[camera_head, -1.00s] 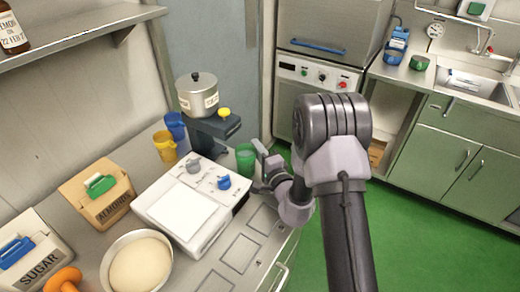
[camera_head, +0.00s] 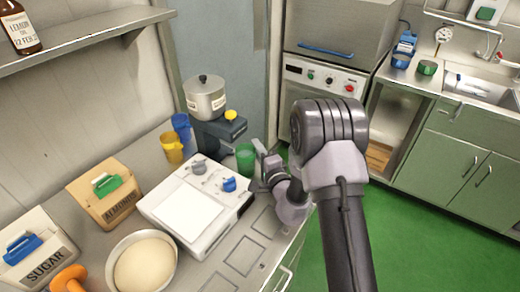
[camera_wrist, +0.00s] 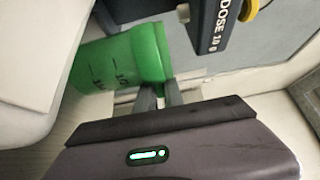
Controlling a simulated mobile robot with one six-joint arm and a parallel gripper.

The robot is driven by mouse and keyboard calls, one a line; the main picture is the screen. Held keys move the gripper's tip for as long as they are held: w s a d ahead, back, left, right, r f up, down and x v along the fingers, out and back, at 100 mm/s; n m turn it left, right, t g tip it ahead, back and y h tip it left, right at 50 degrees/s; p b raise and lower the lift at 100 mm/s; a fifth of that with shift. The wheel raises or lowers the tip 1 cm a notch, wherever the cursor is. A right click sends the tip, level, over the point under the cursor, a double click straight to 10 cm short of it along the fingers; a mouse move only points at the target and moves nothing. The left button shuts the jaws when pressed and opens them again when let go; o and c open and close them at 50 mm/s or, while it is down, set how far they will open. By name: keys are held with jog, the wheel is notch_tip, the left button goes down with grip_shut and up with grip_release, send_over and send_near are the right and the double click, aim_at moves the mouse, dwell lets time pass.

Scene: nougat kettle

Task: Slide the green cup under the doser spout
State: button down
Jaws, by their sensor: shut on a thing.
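The green cup (camera_head: 246,157) stands on the counter in front of the doser, beside the scale; it also shows large in the wrist view (camera_wrist: 118,58), with dark marks on its side. My gripper (camera_head: 262,158) is at the cup's right side. In the wrist view, my gripper's fingers (camera_wrist: 159,97) are close together at the cup's near edge, shut on it; the exact contact is partly hidden. The doser (camera_head: 222,130) has a metal pot on top and a yellow knob. Its dark head, lettered "DOSE 10", is above and right of the cup in the wrist view (camera_wrist: 215,22). I cannot make out the spout.
The white scale (camera_head: 190,212) with a blue knob is close left of the cup. Yellow (camera_head: 172,149) and blue (camera_head: 181,127) jugs stand behind it. An almonds box (camera_head: 105,195), a sugar box (camera_head: 35,250) and a bowl of dough (camera_head: 142,263) fill the left.

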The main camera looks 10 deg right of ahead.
aim_at(249, 148)
jog(key=shift+w+a, duration=1.2)
jog(key=shift+w+a, duration=0.3)
jog(key=shift+w, duration=0.05)
jog(key=shift+w+r, duration=0.1)
jog(key=shift+r, duration=0.05)
jog(key=shift+a+r, duration=0.1)
jog(key=shift+w+r, duration=0.1)
jog(key=shift+w, duration=0.05)
jog(key=shift+w+a, duration=0.35)
jog(key=shift+a, duration=0.15)
